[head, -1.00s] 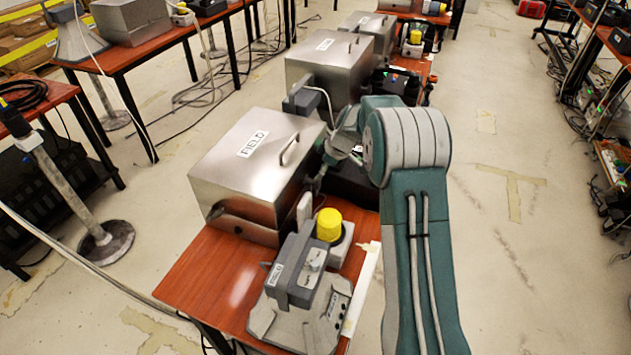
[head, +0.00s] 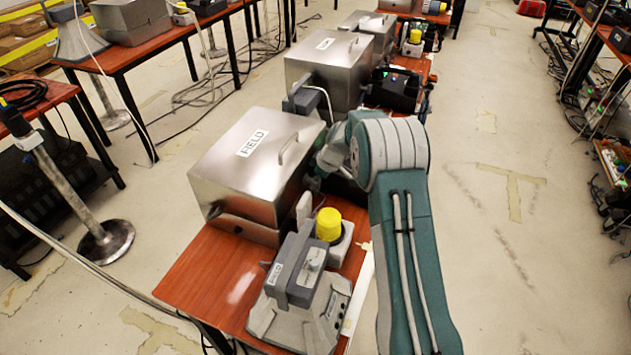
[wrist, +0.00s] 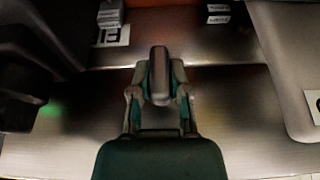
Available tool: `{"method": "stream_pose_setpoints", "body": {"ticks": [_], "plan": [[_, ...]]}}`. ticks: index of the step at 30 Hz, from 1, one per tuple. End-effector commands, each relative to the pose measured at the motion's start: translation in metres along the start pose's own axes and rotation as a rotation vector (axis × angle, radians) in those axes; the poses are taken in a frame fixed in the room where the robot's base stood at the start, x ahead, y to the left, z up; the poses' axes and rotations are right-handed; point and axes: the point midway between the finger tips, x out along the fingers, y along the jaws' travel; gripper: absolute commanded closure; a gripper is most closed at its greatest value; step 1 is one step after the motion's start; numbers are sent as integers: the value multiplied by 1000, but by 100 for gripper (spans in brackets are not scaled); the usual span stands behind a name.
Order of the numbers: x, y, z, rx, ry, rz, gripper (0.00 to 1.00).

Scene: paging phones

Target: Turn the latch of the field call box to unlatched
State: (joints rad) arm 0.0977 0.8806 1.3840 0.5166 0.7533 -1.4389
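The field call box (head: 246,175) is a brushed-metal box with a "FIELD" label and a handle on its lid. It stands on the red-brown table at the middle of the head view. Its latch is hidden behind my arm there. In the wrist view a grey rounded latch bar (wrist: 159,75) stands upright in the picture in front of the metal face. My gripper (wrist: 159,85) has one finger on each side of it. The fingers are drawn in close and seem to press on it. In the head view my gripper is at the box's right side, mostly hidden.
A grey desk unit (head: 294,275) labelled FIELD and a yellow round knob (head: 328,224) stand at the table's near end. Another metal box (head: 328,70) stands behind. In the wrist view a dark object with a green light (wrist: 48,108) is close on the left.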

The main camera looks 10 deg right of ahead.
Motion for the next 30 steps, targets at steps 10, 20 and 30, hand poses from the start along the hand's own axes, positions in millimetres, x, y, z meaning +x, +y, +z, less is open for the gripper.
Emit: {"method": "stream_pose_setpoints", "body": {"ticks": [10, 20, 30], "plan": [[1, 2, 0, 20, 0, -47, 100], [2, 3, 1, 108, 0, -258, 100], [2, 4, 1, 196, 1, -467, 100]]}}
